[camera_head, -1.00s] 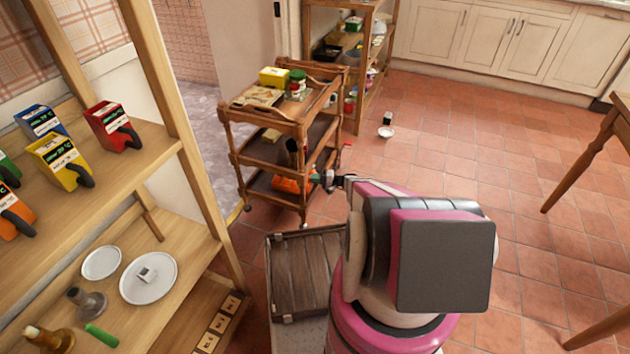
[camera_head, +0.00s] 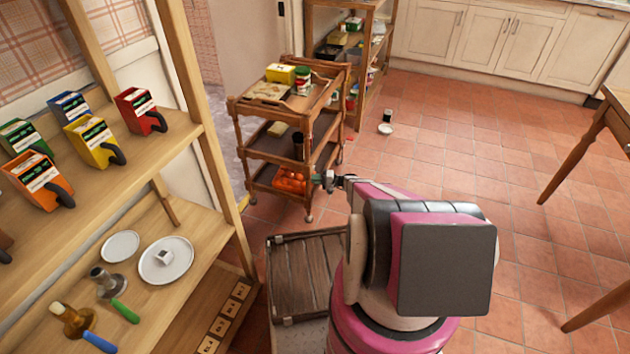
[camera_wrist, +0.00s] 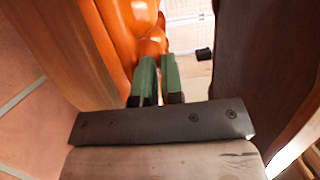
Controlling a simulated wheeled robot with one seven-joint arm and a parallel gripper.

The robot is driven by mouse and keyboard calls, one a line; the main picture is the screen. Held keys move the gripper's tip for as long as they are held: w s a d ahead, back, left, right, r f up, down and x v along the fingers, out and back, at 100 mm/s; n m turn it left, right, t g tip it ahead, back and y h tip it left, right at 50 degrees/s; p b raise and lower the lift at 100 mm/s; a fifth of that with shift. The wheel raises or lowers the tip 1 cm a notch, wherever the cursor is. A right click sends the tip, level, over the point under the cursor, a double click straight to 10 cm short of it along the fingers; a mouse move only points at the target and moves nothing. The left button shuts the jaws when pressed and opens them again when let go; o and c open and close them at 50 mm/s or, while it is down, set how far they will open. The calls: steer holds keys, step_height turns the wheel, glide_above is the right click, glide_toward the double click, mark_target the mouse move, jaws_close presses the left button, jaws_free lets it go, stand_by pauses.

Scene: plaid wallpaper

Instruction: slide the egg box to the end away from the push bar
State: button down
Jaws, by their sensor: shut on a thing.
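The egg box (camera_head: 290,181) is bright orange and sits on the bottom shelf of the wooden trolley (camera_head: 240,104), near the front. Its top looks lumpy. My gripper (camera_head: 327,180) reaches in low at the trolley's right side, at the box's right edge. In the wrist view, my gripper's green fingers (camera_wrist: 159,78) are close together at the orange egg box (camera_wrist: 115,30), shut on its edge. The exact grip is partly hidden. The trolley's raised push bar (camera_head: 318,66) seems to be at the back of its top.
A wooden shelf unit (camera_head: 215,170) stands close on the left. A slatted crate (camera_head: 305,275) is beside my base. The tiled floor to the right is mostly clear.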

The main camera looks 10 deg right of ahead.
steer(key=c, duration=1.2)
jaws_free()
steer(key=shift+f, duration=0.1)
steer(key=v, duration=1)
steer(key=shift+s+d, duration=0.1)
steer(key=shift+d, duration=0.3)
